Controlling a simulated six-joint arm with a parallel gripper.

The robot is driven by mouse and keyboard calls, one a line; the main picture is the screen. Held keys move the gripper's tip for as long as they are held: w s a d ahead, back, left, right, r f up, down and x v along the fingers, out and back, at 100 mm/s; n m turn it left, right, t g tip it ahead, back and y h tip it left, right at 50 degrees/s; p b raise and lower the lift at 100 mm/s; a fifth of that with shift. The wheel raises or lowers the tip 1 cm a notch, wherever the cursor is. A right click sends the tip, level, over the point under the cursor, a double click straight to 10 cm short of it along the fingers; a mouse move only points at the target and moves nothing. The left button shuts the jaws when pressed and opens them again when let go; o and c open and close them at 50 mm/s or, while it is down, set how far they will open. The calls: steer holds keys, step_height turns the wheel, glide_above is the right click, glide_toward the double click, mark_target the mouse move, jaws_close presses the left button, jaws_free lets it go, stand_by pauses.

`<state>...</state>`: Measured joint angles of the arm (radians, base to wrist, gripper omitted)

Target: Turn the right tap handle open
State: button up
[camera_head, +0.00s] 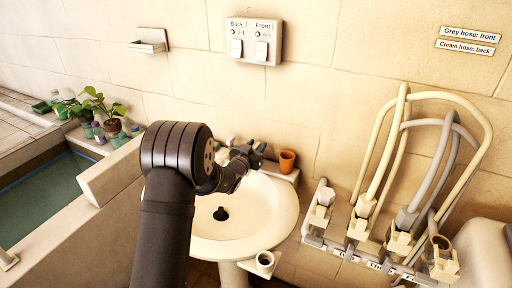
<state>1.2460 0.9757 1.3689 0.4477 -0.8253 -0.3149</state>
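The white washbasin (268,215) stands against the tiled wall, with a dark drain (221,214) in its bowl. My arm reaches in from the bottom and bends over the left part of the basin. My dark gripper (257,152) is at the basin's back edge, where the taps would be. Small grey shapes (226,142) show just behind my wrist; I cannot tell whether they are tap parts. The right tap handle cannot be made out; my gripper and wrist cover that area. I cannot tell whether the gripper touches anything or how its fingers stand.
An orange cup (287,161) stands on the back ledge close right of my gripper. Hoses (384,140) hang on a valve rack at right. A switch box (256,41) is on the wall. Potted plants (103,109) and a water-filled trough (45,205) are at left.

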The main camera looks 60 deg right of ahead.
jaws_close()
steer(key=shift+n+t, duration=0.3)
steer(key=shift+t, duration=0.2)
steer(key=n+t, duration=0.1)
steer(key=t, duration=0.1)
steer(key=n+t, duration=0.2)
steer(key=shift+s+t+y, duration=0.2)
steer(key=shift+t+y, duration=0.1)
steer(key=shift+y, duration=0.1)
steer(key=shift+n+t+y, duration=1.2)
steer(key=shift+n+t, duration=0.5)
steer(key=shift+t, duration=0.7)
steer(key=shift+n+t+y, duration=0.3)
jaws_free()
